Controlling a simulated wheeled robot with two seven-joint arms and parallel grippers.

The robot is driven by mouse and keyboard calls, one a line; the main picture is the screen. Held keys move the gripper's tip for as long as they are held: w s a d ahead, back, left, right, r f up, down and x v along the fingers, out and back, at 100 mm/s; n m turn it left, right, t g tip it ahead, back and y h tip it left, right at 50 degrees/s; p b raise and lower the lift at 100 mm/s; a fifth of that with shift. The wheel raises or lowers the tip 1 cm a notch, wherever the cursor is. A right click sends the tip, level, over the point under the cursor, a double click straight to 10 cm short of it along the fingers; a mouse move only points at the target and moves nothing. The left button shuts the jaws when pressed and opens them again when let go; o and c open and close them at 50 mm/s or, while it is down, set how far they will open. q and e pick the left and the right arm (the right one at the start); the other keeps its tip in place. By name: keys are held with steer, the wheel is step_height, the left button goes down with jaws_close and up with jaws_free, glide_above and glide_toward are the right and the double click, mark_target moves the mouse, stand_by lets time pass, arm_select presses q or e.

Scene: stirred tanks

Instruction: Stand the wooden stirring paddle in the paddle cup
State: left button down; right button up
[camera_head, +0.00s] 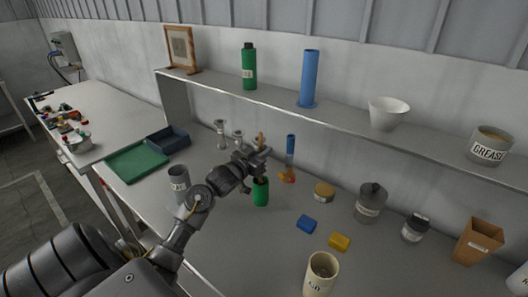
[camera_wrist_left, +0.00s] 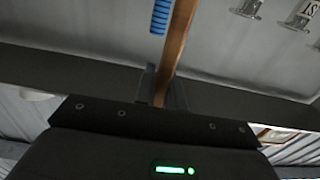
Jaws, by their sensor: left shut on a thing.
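My left gripper (camera_head: 256,163) is shut on the wooden stirring paddle (camera_head: 262,138), whose brown end sticks up above the fingers. In the left wrist view the paddle (camera_wrist_left: 178,40) is a brown strip running between the two fingers of the left gripper (camera_wrist_left: 162,88). My right gripper is not in view.
A blue-handled tool (camera_head: 290,146) with an orange base stands close right of the gripper. A grey canister (camera_head: 179,182) is at left. A blue block (camera_head: 307,224), yellow block (camera_head: 339,242) and round tin (camera_head: 324,191) lie right. The shelf (camera_head: 340,140) runs behind.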

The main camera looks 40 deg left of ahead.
arm_select(q)
steer(key=c, duration=1.4)
jaws_free()
steer(key=shift+s+d+b, duration=0.1)
steer(key=shift+s+b, duration=1.15)
steer(key=shift+s, duration=4.2)
